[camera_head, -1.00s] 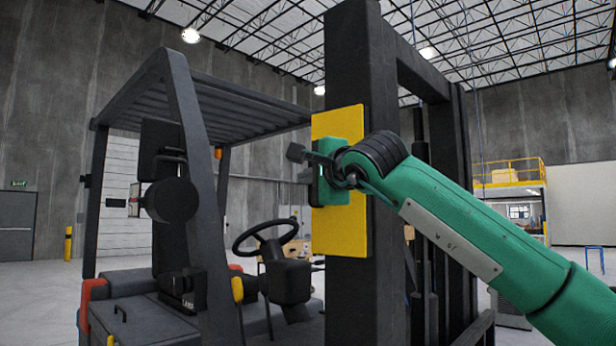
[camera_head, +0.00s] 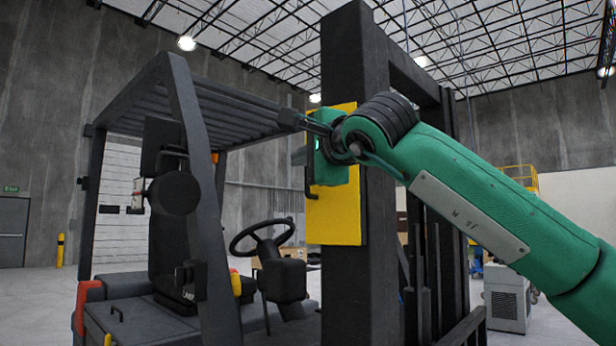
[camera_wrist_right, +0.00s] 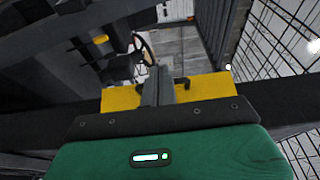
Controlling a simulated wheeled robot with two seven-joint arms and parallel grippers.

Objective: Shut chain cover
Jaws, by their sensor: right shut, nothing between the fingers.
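The chain cover appears to be the yellow panel (camera_head: 335,222) on the dark forklift mast. It lies along the mast's face, and I cannot tell whether it is flush or slightly ajar. A black handle (camera_head: 311,182) shows at its left edge. The wrist hides part of the panel. In the right wrist view, the closed fingers (camera_wrist_right: 158,78) stand over the yellow panel (camera_wrist_right: 205,90); contact cannot be told. My left gripper is out of view.
The mast (camera_head: 345,290) stands upright beside the cover. The overhead guard (camera_head: 215,105) and its front post lie left of it. The seat and steering wheel (camera_head: 262,238) sit below the guard. Open floor shows at the far left.

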